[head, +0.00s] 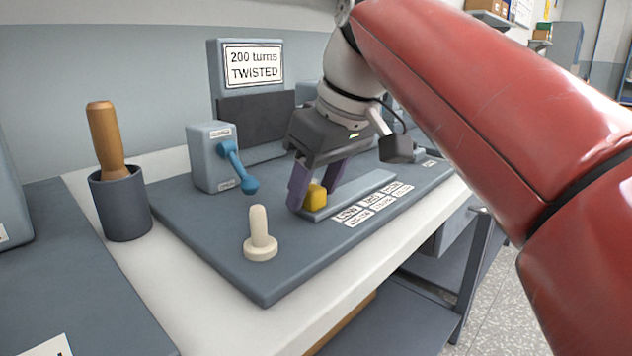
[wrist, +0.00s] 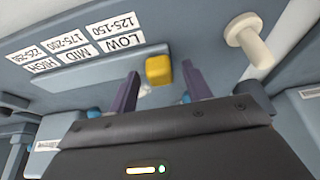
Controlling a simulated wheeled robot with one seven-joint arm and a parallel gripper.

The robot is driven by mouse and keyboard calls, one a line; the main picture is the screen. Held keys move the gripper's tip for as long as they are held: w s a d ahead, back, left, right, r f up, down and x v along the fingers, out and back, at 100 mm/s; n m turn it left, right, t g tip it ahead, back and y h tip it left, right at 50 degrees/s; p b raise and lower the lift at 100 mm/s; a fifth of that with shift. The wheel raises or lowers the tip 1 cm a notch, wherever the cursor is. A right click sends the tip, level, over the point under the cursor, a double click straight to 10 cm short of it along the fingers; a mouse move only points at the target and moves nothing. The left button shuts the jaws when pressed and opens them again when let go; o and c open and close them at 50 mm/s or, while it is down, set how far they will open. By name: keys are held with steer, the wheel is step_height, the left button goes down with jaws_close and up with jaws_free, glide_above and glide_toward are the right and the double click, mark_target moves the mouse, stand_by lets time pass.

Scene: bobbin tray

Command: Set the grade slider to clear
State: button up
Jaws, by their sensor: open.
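The grade slider is a grey track (head: 360,190) with a yellow knob (head: 315,196) at its left end in the head view. White labels (head: 371,203) run along the track's front; in the wrist view they read LOW (wrist: 122,42), MID (wrist: 78,54) and HIGH (wrist: 30,64), with number ranges. The yellow knob (wrist: 158,70) is at the LOW end, just past the LOW label. No "clear" label is readable. My gripper (head: 311,200) is open, with its purple fingers on either side of the knob. In the wrist view the knob sits between the fingertips (wrist: 160,74), with small gaps.
A cream peg (head: 260,236) stands on the grey board left of the slider. A grey box with a blue lever (head: 235,167) stands behind. A wooden-handled tool (head: 107,140) is in a dark cup (head: 122,207). A sign (head: 254,64) reads "200 turns TWISTED".

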steer(key=p+v, duration=0.2)
steer(key=v, duration=0.5)
steer(key=shift+r, duration=0.35)
steer(key=shift+s+d, duration=0.1)
steer(key=shift+d, duration=0.05)
